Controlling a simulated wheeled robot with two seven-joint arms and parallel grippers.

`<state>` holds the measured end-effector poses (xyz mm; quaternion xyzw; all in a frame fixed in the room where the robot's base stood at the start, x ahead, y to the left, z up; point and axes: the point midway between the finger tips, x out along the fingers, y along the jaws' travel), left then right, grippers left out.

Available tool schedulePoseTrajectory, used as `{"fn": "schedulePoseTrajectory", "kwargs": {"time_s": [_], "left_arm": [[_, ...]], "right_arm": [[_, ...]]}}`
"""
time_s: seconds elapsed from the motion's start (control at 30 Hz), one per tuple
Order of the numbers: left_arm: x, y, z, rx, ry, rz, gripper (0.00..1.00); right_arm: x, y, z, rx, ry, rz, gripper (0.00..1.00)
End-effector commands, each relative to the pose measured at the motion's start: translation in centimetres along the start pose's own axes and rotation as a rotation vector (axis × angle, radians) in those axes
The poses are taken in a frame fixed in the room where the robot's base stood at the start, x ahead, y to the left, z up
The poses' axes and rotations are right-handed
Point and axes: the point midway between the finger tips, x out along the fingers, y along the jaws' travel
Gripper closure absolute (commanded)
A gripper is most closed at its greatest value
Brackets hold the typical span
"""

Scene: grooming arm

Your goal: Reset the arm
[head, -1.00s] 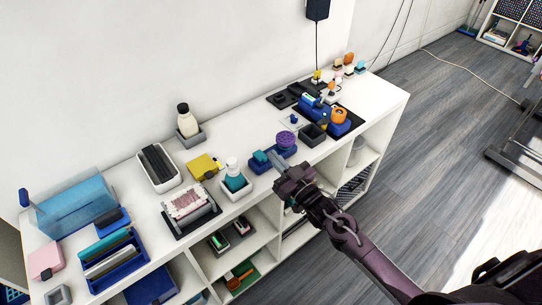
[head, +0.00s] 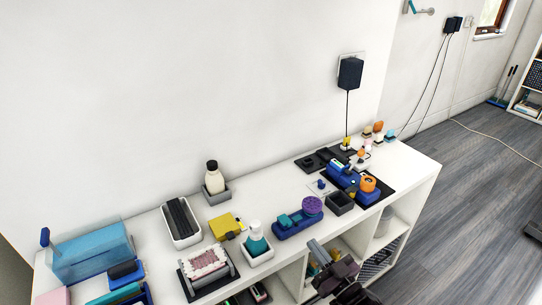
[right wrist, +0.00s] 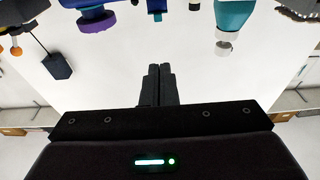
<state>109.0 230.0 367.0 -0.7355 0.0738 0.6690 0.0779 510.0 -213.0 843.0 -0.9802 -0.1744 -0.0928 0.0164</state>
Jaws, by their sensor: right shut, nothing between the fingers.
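My right gripper (head: 318,248) is at the bottom of the head view, in front of the front edge of the white shelf unit (head: 400,175). In the right wrist view its two dark fingers (right wrist: 159,84) are together, with nothing between them. The rest of my right arm runs out of the bottom of the head view. The right wrist view appears upside down, with shelf-top items along its upper edge. My left gripper is not in view.
On the shelf top stand a blue tray with a purple round piece (head: 312,205), a teal-and-white bottle (head: 256,238), a yellow box (head: 224,224), a cream bottle (head: 214,178) and a pink-and-white brush (head: 206,262). Open floor (head: 480,190) lies to the right.

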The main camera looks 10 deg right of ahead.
Motion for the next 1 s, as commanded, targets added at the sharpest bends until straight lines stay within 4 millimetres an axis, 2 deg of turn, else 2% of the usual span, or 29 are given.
{"fn": "schedulePoseTrajectory", "kwargs": {"time_s": [0.07,0.17,0.27,0.37,0.4,0.47,0.5,0.57,0.6,0.67,0.7,0.83,0.9,1.0], "left_arm": [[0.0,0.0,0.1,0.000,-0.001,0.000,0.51],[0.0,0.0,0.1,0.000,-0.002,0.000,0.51],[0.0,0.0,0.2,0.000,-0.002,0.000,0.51],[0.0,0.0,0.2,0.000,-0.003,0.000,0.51],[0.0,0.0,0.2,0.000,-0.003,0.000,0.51],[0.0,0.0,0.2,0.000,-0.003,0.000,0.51],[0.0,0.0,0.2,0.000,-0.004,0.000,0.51],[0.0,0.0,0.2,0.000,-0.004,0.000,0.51],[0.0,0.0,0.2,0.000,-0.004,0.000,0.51],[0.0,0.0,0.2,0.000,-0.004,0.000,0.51],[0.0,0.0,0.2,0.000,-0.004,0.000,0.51],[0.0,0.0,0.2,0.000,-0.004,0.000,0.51],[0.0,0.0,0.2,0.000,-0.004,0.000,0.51],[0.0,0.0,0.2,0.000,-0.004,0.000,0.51]], "right_arm": [[-0.2,0.1,0.6,0.000,-0.015,0.006,1.00],[-1.1,0.6,3.5,0.002,-0.085,0.035,1.00],[-3.2,1.3,8.8,0.002,-0.225,0.085,1.00],[-6.9,1.6,15.5,0.004,-0.410,0.138,1.00],[-8.7,1.4,18.1,0.007,-0.486,0.157,1.00],[-11.5,1.1,21.7,0.009,-0.601,0.178,1.00],[-13.6,0.7,24.0,0.012,-0.678,0.190,1.00],[-16.8,-0.1,27.2,0.017,-0.792,0.203,1.00],[-19.2,-0.7,29.1,0.020,-0.869,0.209,1.00],[-22.8,-1.9,31.8,0.027,-0.985,0.214,1.00],[-25.3,-2.8,33.3,0.031,-1.061,0.214,1.00],[-33.5,-6.1,37.1,0.049,-1.301,0.201,1.00],[-37.6,-7.9,38.4,0.057,-1.415,0.186,1.00],[-42.1,-10.1,39.2,0.069,-1.542,0.163,1.00]]}}
